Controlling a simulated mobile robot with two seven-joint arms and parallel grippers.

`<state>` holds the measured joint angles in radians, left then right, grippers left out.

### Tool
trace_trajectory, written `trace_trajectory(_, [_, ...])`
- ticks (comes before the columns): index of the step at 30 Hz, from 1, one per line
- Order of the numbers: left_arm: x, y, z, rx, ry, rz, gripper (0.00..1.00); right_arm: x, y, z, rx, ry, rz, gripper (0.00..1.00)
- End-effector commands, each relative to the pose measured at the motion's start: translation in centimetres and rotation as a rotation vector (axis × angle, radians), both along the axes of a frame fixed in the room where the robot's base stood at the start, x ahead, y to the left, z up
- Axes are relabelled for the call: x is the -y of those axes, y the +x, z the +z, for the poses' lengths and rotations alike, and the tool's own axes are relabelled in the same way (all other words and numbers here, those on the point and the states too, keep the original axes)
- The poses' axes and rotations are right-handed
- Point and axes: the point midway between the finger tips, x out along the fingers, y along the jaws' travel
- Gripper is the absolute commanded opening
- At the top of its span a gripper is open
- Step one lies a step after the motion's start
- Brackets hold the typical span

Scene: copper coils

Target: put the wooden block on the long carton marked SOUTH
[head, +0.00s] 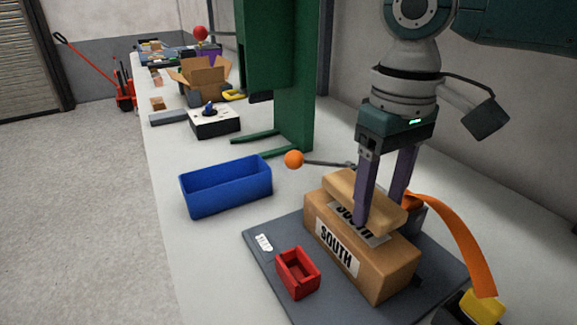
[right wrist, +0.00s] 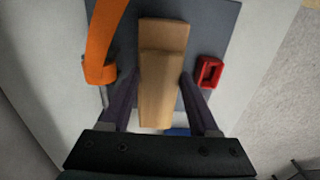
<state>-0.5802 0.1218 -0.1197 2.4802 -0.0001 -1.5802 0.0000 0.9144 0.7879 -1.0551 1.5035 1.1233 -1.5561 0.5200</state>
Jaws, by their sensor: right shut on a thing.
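The long brown carton (head: 385,275) marked SOUTH lies on a dark grey mat at the front right of the head view. The pale wooden block (head: 350,188) is over the carton's top, roughly along its length, and partly covers the top label. I cannot tell whether the block touches the carton. My right gripper (head: 382,208) points down and is shut on the block, one purple finger on each side. In the right wrist view the block (right wrist: 160,95) sits between the fingers. My left gripper is not in view.
On the grey mat (head: 275,255) a small red bin (head: 298,273) stands left of the carton. An orange strap (head: 460,240) curves close on the right. A blue bin (head: 225,187), an orange ball-ended lever (head: 294,159) and a green machine frame (head: 293,100) stand behind.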

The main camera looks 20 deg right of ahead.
Motion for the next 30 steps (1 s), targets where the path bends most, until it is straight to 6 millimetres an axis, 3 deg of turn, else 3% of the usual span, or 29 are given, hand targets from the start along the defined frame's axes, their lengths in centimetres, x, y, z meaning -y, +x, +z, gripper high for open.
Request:
trace_trajectory(5, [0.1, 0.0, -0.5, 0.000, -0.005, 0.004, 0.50, -0.1, 0.0, -2.6, -0.002, 0.001, 0.000, 0.06])
trace_trajectory(17, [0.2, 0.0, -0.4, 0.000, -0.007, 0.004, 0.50, 0.0, 0.0, -3.0, -0.001, 0.000, 0.001, 0.06])
trace_trajectory(18, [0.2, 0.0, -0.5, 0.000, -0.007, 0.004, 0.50, 0.0, 0.0, -2.9, -0.001, 0.000, 0.001, 0.66])
trace_trajectory(25, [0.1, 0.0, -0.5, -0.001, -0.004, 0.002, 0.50, 0.0, 0.0, -2.9, -0.001, 0.000, 0.000, 0.91])
trace_trajectory(30, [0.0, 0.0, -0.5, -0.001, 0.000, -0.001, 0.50, 0.0, 0.0, -2.9, -0.001, 0.000, 0.000, 0.91])
